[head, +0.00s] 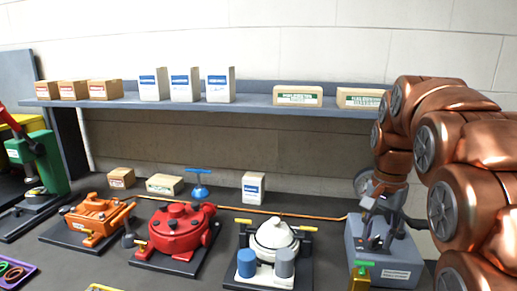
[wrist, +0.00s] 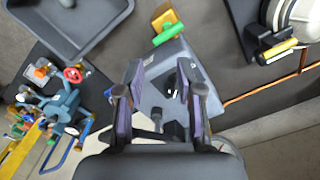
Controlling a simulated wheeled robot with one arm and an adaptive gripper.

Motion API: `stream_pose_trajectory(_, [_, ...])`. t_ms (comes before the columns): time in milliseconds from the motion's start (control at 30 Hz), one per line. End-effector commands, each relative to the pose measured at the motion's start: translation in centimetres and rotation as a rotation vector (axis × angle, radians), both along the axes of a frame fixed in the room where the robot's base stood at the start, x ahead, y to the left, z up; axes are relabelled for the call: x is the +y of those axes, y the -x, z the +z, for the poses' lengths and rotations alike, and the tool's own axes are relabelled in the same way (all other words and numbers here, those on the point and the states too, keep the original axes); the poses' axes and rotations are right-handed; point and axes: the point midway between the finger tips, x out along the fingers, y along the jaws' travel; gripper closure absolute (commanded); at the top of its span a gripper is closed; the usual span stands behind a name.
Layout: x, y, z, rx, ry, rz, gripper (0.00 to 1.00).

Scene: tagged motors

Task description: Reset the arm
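My copper-coloured arm comes in from the right side of the head view. My gripper (head: 375,232) points down over a grey box (head: 403,272) with a label on its front. In the wrist view my gripper (wrist: 160,75) has its two purple-padded fingers spread apart. Nothing is held between them. The grey box (wrist: 190,60) lies beyond and below the fingers; I cannot tell whether they touch it.
An orange motor (head: 95,215), a red motor (head: 178,232) and a white motor (head: 275,235) stand on dark plates left of my gripper. A shelf (head: 255,103) with several boxes runs behind. A grey tray (wrist: 75,50) shows in the wrist view.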

Motion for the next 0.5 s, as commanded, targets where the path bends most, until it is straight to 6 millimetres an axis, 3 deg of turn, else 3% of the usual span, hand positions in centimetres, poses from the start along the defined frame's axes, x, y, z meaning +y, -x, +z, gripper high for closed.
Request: stream_pose_trajectory(500, [4.3,10.9,-3.0,0.045,-0.022,0.295,0.64])
